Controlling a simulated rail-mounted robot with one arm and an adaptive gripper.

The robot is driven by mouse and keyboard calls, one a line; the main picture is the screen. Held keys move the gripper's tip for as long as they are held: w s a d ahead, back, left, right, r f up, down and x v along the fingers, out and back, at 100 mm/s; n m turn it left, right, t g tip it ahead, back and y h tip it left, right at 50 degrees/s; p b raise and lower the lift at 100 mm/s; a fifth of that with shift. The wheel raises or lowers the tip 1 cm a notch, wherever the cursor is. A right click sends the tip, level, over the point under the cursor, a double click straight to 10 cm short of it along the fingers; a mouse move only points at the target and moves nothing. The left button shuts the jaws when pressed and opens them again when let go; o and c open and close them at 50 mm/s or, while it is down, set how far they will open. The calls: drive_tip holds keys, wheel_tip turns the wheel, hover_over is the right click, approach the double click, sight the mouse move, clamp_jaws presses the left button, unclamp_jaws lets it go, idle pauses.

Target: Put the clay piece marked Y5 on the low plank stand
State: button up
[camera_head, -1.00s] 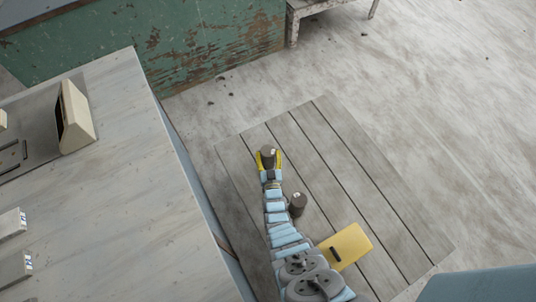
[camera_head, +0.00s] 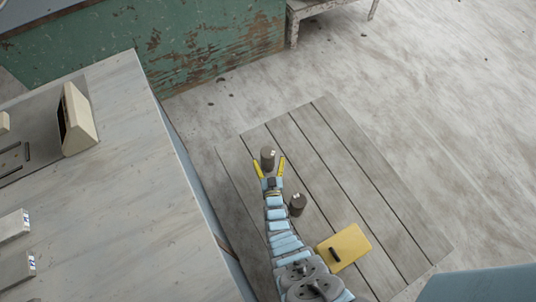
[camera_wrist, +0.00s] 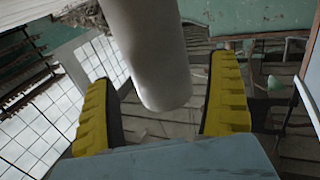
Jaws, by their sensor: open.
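A dark grey clay cylinder (camera_head: 267,160) with a small pale mark on top stands upright near the far left end of the low plank stand (camera_head: 350,165). Its mark is too small to read as Y5. My gripper (camera_head: 269,167) is open, with its yellow fingers spread at the near side of this cylinder. In the wrist view the cylinder (camera_wrist: 150,50) shows between the spread fingers, with a gap on each side. A second, similar dark cylinder (camera_head: 298,206) stands on the stand beside my arm; its mark is unreadable too.
A yellow slab (camera_head: 352,240) with a dark bar on it lies on the stand's near part, beside my arm. A grey worktop (camera_head: 110,210) runs along the left. A worn green cabinet (camera_head: 190,45) stands behind. The right half of the planks is bare.

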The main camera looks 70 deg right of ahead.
drive_tip(key=p+v, duration=0.2)
drive_tip(key=v, duration=0.7)
drive_tip(key=shift+a+p, duration=0.25)
drive_tip(key=shift+p, duration=0.15)
drive_tip(key=shift+s, duration=0.1)
